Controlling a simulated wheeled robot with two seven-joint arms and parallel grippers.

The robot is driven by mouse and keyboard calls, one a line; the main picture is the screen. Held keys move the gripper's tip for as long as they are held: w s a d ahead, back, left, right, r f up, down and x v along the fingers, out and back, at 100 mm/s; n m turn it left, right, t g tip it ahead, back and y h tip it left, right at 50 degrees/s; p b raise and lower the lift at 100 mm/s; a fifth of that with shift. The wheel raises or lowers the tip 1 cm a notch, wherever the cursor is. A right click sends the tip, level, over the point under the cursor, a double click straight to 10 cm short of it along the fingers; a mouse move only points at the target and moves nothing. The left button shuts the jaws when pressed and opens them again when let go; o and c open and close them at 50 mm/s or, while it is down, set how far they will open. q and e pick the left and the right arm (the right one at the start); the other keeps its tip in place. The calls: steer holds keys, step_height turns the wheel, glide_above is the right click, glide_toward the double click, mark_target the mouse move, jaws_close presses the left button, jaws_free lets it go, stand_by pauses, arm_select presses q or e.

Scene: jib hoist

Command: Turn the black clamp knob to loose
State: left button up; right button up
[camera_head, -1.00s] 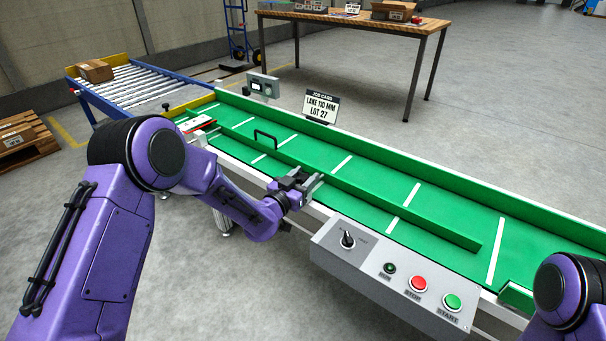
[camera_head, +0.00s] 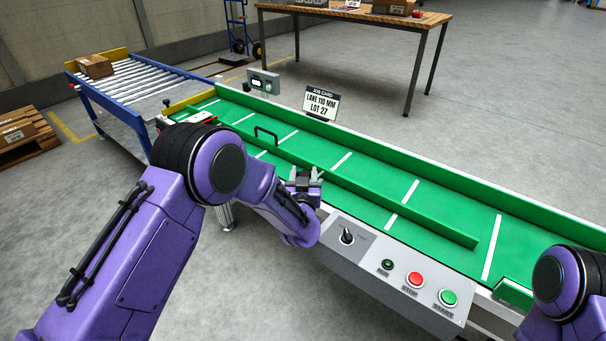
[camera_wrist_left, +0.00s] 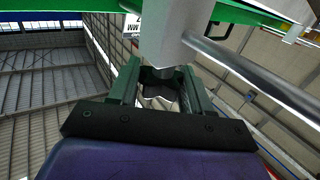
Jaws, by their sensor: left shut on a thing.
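My left gripper (camera_head: 305,178) is at the near side rail of the green conveyor, left of the control box. In the left wrist view my left gripper (camera_wrist_left: 160,88) has its two fingers closed around a dark knob (camera_wrist_left: 159,73), just under a pale grey clamp block (camera_wrist_left: 168,38) with a metal rod (camera_wrist_left: 255,75) running off to the right. In the head view my gripper and wrist hide this knob. How far it is turned cannot be seen. My right gripper is out of view; only part of the right arm shows at the lower right.
The control box (camera_head: 360,270) with a black selector, red stop and green start buttons is right of my left gripper. A green guide rail (camera_head: 390,203) with a black handle (camera_head: 265,133) lies along the belt. A job card (camera_head: 321,104) stands at the far edge.

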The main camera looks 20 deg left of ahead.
mark_target(304, 173)
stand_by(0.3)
arm_select(q)
steer(key=o, duration=1)
steer(key=shift+w, duration=0.1)
steer(key=shift+c, duration=0.2)
step_height(304, 173, up, 4)
steer(key=shift+p, duration=0.75)
steer(key=s+d+r+p, duration=0.3)
steer(key=s+r, duration=0.6)
steer(key=s, duration=0.4)
steer(key=shift+s+d, duration=0.25)
steer(key=shift+d, duration=0.25)
